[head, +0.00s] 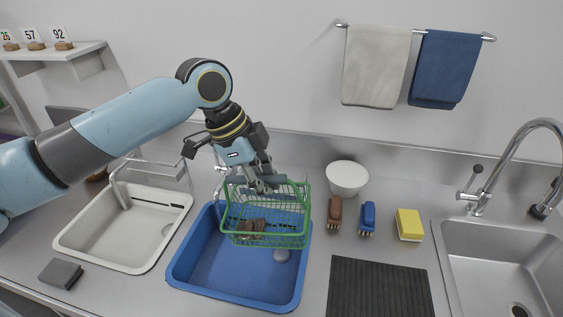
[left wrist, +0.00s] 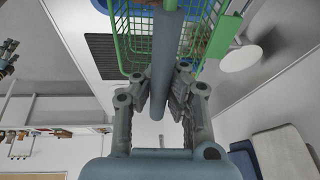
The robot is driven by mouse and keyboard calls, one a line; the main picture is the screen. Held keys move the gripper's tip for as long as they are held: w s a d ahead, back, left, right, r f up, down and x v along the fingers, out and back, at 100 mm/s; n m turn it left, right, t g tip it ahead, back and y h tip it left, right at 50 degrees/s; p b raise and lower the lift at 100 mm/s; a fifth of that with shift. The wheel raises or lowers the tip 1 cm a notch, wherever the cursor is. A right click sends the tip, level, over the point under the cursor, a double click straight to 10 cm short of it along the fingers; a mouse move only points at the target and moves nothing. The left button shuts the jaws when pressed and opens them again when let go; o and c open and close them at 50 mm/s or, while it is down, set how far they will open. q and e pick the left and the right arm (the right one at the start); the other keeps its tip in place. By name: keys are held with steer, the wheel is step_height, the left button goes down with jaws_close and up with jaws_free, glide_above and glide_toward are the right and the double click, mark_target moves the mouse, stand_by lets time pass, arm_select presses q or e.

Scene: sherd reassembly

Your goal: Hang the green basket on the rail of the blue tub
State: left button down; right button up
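The green wire basket (head: 293,240) hangs level over the back part of the blue tub (head: 200,270), with several brown sherds (head: 252,228) showing through its mesh. My left gripper (head: 262,182) is above the basket, with its fingers on the basket's grey handle bar. In the left wrist view, the fingers (left wrist: 160,95) close on both sides of this bar (left wrist: 163,60), and the basket's green mesh (left wrist: 135,45) lies beyond. The blue tub's rail is hidden behind the basket and gripper.
A white tub (head: 85,232) stands left, with a grey sponge (head: 60,273) before it. A white bowl (head: 347,178), brown brush (head: 335,212), blue brush (head: 367,217) and yellow sponge (head: 409,225) stand right. A dark mat (head: 380,290) and steel sink (head: 480,260) lie beyond.

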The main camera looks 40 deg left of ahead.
arm_select(q)
steer(key=shift+w+a, duration=0.15)
steer(key=shift+w, duration=0.1)
steer(key=shift+w+a+f+b, duration=0.6)
steer(key=shift+w+b, duration=0.25)
steer(key=shift+b, duration=0.3)
steer(key=shift+w+a+f+b, duration=0.35)
steer(key=shift+w+f+b, duration=0.45)
steer(key=shift+b, duration=0.4)
steer(key=shift+w+a+f+b, duration=0.55)
steer(key=shift+w+b, duration=0.35)
steer(key=shift+b, duration=0.25)
arm_select(e)
step_height(320, 180, down, 7)
steer(key=s, duration=0.1)
steer(key=shift+s+d, duration=0.15)
arm_select(q)
steer(key=c, duration=1.4)
jaws_free()
arm_select(e)
steer(key=shift+d, duration=0.25)
